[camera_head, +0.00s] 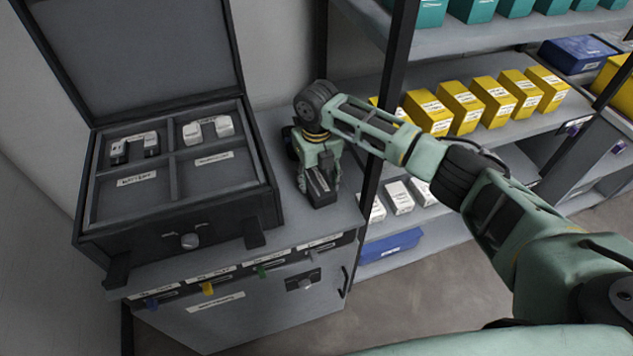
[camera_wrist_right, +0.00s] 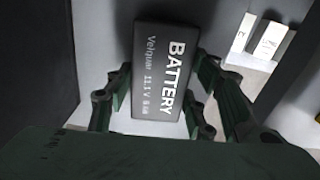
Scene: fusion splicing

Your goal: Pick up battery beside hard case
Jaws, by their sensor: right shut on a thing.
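The battery (camera_head: 322,190) is a dark block on the cabinet top, just right of the hard case (camera_head: 180,226). In the right wrist view the battery (camera_wrist_right: 160,70) shows its printed label, "BATTERY", between the fingers. My right gripper (camera_head: 319,178) reaches down over it, and its fingers, also seen in the right wrist view (camera_wrist_right: 160,95), are shut on its two sides. I cannot tell whether the battery still touches the cabinet top. The hard case is black, with its lid open and a divided tray inside. My left gripper is not in view.

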